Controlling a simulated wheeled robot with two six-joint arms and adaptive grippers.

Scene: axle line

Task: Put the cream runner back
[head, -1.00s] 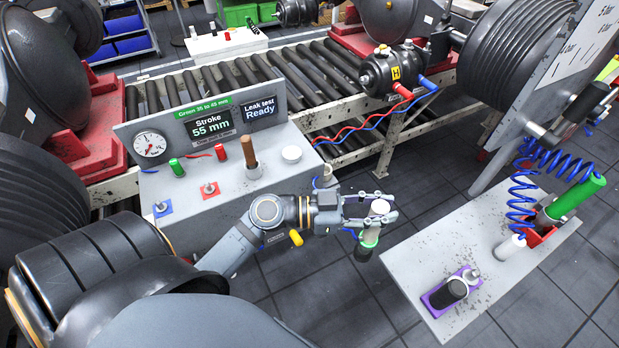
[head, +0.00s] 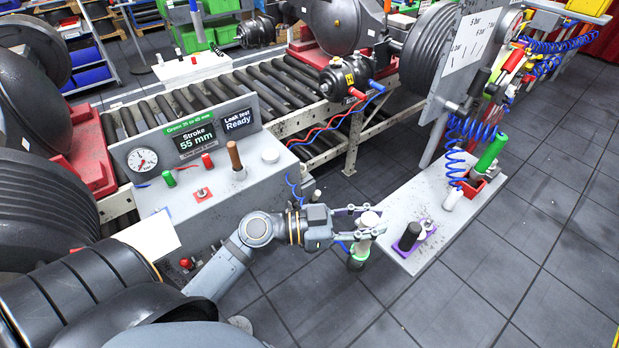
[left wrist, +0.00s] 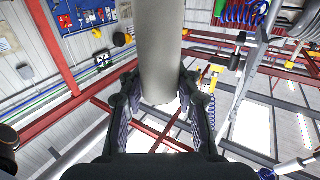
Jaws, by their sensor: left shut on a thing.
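My left gripper (head: 362,224) is shut on a pale cylinder (head: 364,232) with a whitish cap, a green band low down and a dark lower end. It is held upright above the floor, just left of the grey side table's near edge. In the left wrist view, the pale cylinder (left wrist: 160,50) stands between both fingers (left wrist: 160,110). On the side table (head: 400,262), a purple holder (head: 430,226) has a black cylinder (head: 409,236) and a silvery knob. A small cream cylinder (head: 452,198) stands below a blue coiled hose. I cannot tell which pale cylinder is the cream runner.
A green cylinder (head: 490,152) stands tilted in a red holder (head: 473,189) at the far end of the side table. A grey console (head: 210,205) with a gauge and displays stands left, before a roller conveyor (head: 200,98). Open floor lies on the right.

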